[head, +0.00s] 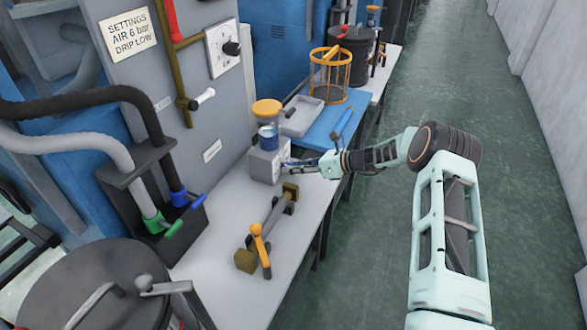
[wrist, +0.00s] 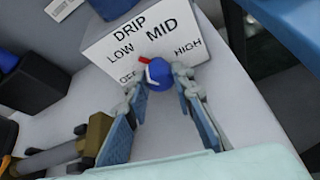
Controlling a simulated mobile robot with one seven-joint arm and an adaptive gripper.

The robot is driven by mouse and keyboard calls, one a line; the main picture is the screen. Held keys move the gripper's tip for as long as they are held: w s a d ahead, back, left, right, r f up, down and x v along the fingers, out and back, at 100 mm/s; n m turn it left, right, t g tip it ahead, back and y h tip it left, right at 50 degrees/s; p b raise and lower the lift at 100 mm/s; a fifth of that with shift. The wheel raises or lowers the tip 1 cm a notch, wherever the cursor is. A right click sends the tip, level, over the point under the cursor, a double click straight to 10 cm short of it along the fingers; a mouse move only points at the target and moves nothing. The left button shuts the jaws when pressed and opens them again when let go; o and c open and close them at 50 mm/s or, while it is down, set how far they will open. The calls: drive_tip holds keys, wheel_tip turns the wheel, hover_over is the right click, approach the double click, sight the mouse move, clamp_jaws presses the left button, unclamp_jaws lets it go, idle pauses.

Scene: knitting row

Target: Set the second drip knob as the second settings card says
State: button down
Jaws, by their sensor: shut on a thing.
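The drip box (head: 264,164) is a small grey block on the bench, with a clear blue-filled cup on top. In the wrist view its sloped white face (wrist: 105,62) reads DRIP, with OFF, LOW, MID and HIGH. The blue knob (wrist: 158,73) has a red pointer, which points up-left, about toward LOW. My gripper (wrist: 161,82) has its two fingers on either side of the knob, shut on it. In the head view my gripper (head: 296,164) reaches the box from the right, hiding the knob. A settings card (head: 130,34) on the machine reads AIR 6 bar, DRIP LOW.
A valve piece with an orange lever (head: 259,238) lies on the bench in front of the box. A grey tray (head: 303,117) and an orange wire basket (head: 330,75) stand behind. A dial panel (head: 222,48) is on the machine. The green aisle floor (head: 385,235) is clear.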

drive_tip(key=shift+r, duration=0.1)
idle(0.3)
drive_tip(key=c, duration=1.9)
unclamp_jaws()
drive_tip(key=shift+c, duration=0.2)
drive_tip(key=shift+d, duration=0.1)
drive_tip(key=v, duration=1.2)
